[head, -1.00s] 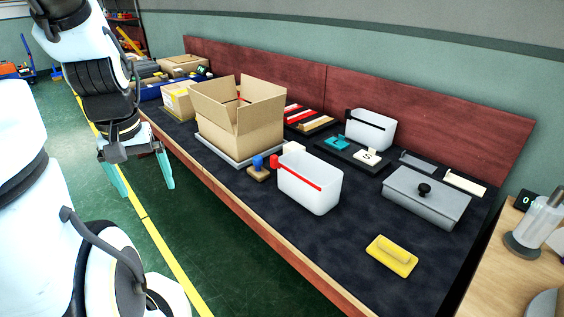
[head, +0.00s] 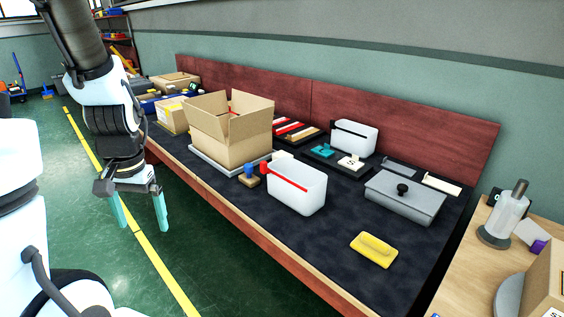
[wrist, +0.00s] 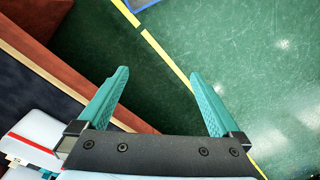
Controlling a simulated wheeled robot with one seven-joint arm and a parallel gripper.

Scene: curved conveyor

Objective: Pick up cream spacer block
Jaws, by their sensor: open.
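A cream piece with dark marks (head: 350,163) sits at the right of a black tray (head: 322,157), beside a teal piece (head: 322,151). A small cream block (head: 283,156) partly shows behind the front white bin. I cannot tell for sure which one is the spacer block. My gripper (head: 141,219) hangs over the green floor left of the bench, far from both. Its teal fingers are apart and empty, as the wrist view (wrist: 158,78) also shows. Neither cream piece can be made out in the wrist view.
The dark bench top holds an open cardboard box (head: 232,140), a front white bin (head: 300,195), a rear white bin (head: 354,138), a grey lidded box (head: 404,203), a yellow float (head: 374,250) and a blue-knobbed stamp (head: 249,174). The bench's front right is fairly clear.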

